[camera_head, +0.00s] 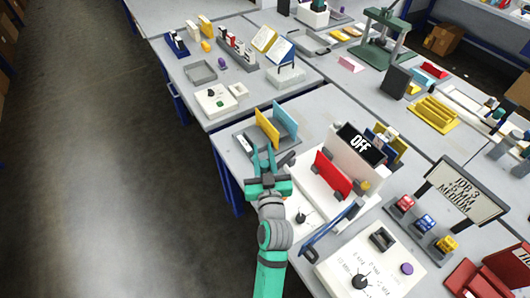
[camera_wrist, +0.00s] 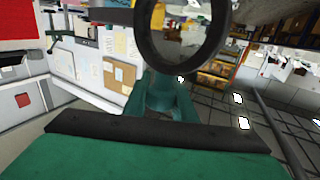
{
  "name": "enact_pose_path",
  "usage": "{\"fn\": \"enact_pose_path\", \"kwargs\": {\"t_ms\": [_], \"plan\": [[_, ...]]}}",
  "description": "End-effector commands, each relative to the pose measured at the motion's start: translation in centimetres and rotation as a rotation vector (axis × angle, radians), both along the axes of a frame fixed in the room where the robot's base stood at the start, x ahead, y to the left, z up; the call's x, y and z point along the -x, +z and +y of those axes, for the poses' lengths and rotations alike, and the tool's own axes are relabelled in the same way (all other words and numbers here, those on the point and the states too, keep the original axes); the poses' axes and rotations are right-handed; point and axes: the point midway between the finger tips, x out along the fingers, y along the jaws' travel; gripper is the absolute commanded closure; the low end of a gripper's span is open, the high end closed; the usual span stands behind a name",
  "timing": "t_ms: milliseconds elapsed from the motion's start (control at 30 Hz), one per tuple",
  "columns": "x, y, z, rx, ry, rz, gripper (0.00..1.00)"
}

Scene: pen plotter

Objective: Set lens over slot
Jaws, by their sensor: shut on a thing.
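The lens shows in the wrist view as a dark round ring (camera_wrist: 172,66) with a clear middle, cut off by the top edge. My gripper (camera_wrist: 162,84) is shut on it at the ring's lower side. In the head view my gripper (camera_head: 265,162) is in front of the rack with yellow and blue panels, at the near table's left edge. The lens is hard to make out there. I cannot tell for sure which opening is the slot. A white machine (camera_head: 352,158) with an "OFF" display and a red panel (camera_head: 333,174) stands right of my gripper.
The rack's yellow panel (camera_head: 267,129) and blue panel (camera_head: 285,122) stand close to my gripper. A blue bar (camera_head: 331,229) slants at the machine's front. The floor at left is clear.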

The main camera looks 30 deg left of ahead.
Motion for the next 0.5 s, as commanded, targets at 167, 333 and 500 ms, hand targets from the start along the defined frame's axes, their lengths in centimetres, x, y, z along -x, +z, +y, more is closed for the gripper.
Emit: {"fn": "enact_pose_path", "kwargs": {"t_ms": [167, 333, 500], "plan": [[-0.02, -0.38, -0.08, 0.004, -0.002, 0.007, 0.62], [-0.01, -0.19, -0.01, 0.002, -0.001, 0.003, 0.57], [0.07, -0.10, -0.10, 0.001, -0.001, 0.002, 0.57]]}}
